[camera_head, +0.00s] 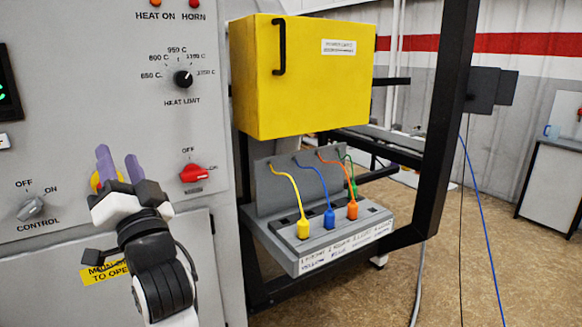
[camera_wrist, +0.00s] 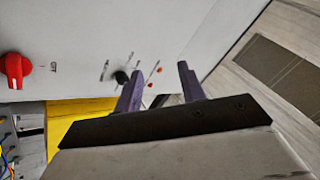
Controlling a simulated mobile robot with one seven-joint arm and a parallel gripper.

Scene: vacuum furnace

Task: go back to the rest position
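My gripper (camera_head: 119,168) is in front of the grey control panel (camera_head: 100,45), at the lower left of the head view. Its two purple fingers stand apart with nothing between them. In the wrist view my gripper (camera_wrist: 158,85) also shows spread, empty fingers, with the panel face beyond them. The red switch (camera_head: 194,173) is to the right of the gripper in the head view. A yellow round part (camera_head: 96,181) shows partly behind the fingers.
A yellow box (camera_head: 305,85) with a black handle is mounted right of the panel. Below it, a grey connector tray (camera_head: 290,262) holds yellow, blue, orange and green cables. A black frame post (camera_head: 445,110) stands to the right. Open floor (camera_head: 460,270) lies beyond.

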